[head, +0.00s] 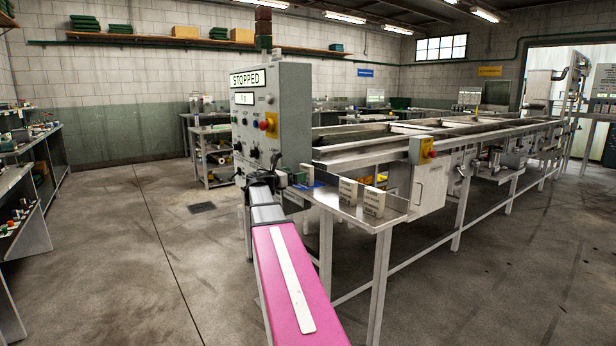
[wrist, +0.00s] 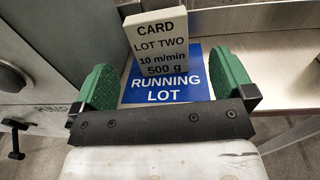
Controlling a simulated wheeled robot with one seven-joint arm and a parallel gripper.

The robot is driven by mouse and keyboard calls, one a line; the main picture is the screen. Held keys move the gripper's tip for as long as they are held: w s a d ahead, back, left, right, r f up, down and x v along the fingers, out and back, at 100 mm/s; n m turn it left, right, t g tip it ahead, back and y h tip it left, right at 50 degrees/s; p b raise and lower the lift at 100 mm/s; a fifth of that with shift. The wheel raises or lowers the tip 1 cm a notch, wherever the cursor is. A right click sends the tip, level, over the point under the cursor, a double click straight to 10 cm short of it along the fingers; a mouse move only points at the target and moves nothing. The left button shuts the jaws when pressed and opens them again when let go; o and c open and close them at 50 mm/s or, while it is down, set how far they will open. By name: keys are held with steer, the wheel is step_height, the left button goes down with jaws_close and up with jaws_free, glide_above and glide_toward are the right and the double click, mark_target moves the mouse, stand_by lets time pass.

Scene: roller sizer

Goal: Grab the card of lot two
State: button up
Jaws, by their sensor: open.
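The card of lot two (wrist: 160,40) is a pale block lettered "CARD LOT TWO 10 m/min 500 g". In the wrist view it stands upright on a blue plate (wrist: 203,88) lettered "RUNNING LOT". My gripper (wrist: 163,66) is open, with one green finger on each side of the card in the picture. A gap shows between each finger and the card, and nothing is held. In the head view my gripper (head: 298,179) is over the left end of the steel shelf, by the blue plate (head: 318,184). The card cannot be made out there.
Two other pale cards, one (head: 347,191) and another (head: 374,201), stand to the right on the steel shelf (head: 345,212). The grey control box (head: 283,105) reading "STOPPED" rises close behind my gripper. The long roller machine (head: 400,146) extends to the right. The floor at left is clear.

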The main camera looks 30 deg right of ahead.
mark_target(310, 169)
steer(key=d, duration=0.4)
steer(key=shift+w, duration=0.35)
steer(key=d, duration=0.3)
steer(key=w+d, duration=0.1)
steer(key=d, duration=0.1)
steer(key=shift+r, duration=0.3)
steer(key=c, duration=1)
